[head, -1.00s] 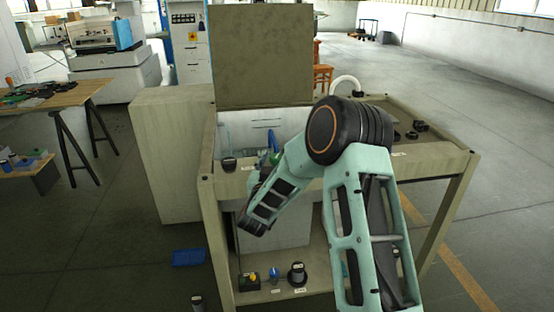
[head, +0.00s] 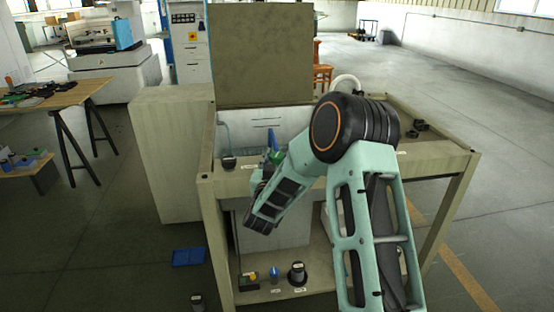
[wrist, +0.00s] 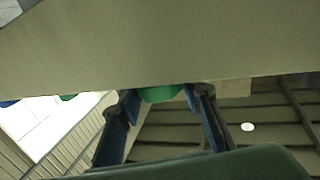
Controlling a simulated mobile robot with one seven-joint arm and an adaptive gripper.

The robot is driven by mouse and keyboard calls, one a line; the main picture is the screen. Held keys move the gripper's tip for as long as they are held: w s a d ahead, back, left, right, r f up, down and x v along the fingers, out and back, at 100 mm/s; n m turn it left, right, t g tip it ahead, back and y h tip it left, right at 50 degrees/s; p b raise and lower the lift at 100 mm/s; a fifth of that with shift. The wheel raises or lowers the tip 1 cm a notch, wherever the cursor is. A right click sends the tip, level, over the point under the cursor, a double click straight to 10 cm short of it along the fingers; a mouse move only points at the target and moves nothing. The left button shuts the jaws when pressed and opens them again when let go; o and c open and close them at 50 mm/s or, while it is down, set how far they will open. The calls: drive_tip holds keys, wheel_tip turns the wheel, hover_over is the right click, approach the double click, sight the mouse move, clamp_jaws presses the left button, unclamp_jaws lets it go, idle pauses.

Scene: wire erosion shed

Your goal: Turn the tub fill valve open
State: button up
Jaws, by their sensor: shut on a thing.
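My gripper (wrist: 158,102) shows in the wrist view as two blue fingers, one on each side of a rounded green part (wrist: 160,94). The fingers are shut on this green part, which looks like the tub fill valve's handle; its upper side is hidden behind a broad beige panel. In the head view my gripper (head: 273,155) is at the front rail of the machine bench, inside the tub opening, mostly hidden by my arm. The valve's body and its turned position cannot be made out.
The beige bench (head: 430,165) has a raised panel (head: 262,55) behind the tub. A black knob (head: 229,163) sits on the front rail at left. Several small controls, including a black knob (head: 297,273), stand on the lower shelf. A blue bin (head: 188,257) lies on the floor.

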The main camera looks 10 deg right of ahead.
drive_tip(key=shift+d+f+n+t+y+b, duration=0.1)
drive_tip(key=shift+n+t+y+b, duration=0.1)
drive_tip(key=shift+n+y+b, duration=0.9)
drive_tip(key=shift+d+f+n+t+y+b, duration=0.15)
drive_tip(key=shift+n+y+b, duration=0.55)
drive_tip(key=shift+y+b, duration=0.75)
drive_tip(key=shift+a+r+n+y+b, duration=0.15)
drive_tip(key=shift+n+y+b, duration=0.45)
drive_tip(key=shift+y, duration=0.75)
drive_tip(key=shift+a+n+y, duration=0.1)
drive_tip(key=shift+n+y, duration=0.3)
drive_tip(key=shift+y, duration=0.1)
drive_tip(key=o, duration=1.2)
drive_tip(key=shift+r, duration=0.1)
drive_tip(key=s+d, duration=0.2)
drive_tip(key=s, duration=1)
